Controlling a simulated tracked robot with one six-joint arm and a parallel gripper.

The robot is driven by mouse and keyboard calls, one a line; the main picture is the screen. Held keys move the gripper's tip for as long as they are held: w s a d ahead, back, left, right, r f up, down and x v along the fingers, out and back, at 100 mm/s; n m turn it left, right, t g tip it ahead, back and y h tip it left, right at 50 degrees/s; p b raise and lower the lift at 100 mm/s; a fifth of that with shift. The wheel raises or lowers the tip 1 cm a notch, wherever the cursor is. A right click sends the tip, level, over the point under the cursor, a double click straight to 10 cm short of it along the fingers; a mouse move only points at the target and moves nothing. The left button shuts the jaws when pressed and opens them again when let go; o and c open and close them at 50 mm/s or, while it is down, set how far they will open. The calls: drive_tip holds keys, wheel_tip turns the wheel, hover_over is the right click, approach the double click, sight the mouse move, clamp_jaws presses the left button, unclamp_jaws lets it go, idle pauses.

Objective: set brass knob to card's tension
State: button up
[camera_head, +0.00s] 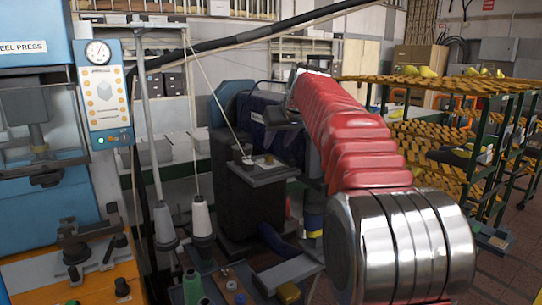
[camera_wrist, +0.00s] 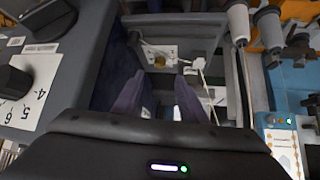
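In the wrist view a small brass-coloured knob (camera_wrist: 160,61) sits on a white plate (camera_wrist: 150,50) beyond my fingers. What seems to be the same plate shows on top of the dark machine (camera_head: 232,200) in the head view. My gripper (camera_wrist: 160,82) has two dark fingers with a clear gap between them. They are open and empty, pointing toward the plate and apart from the knob as far as I can see. A white scale (camera_wrist: 28,90) with the numbers 4, 5 and 6 is at left in the wrist view. I cannot make out the knob's setting or identify the tension card.
A thread runs down to the machine top. White thread cones (camera_head: 201,217) stand left of the machine. A blue press (camera_head: 30,215) with a control panel (camera_head: 104,95) is further left. A rack of shoe lasts (camera_head: 440,125) stands at right.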

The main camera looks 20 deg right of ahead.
sight(269, 156)
drive_tip(key=x, duration=0.9)
drive_tip(key=shift+w+f, duration=0.25)
drive_tip(key=shift+c, duration=0.6)
clamp_jaws()
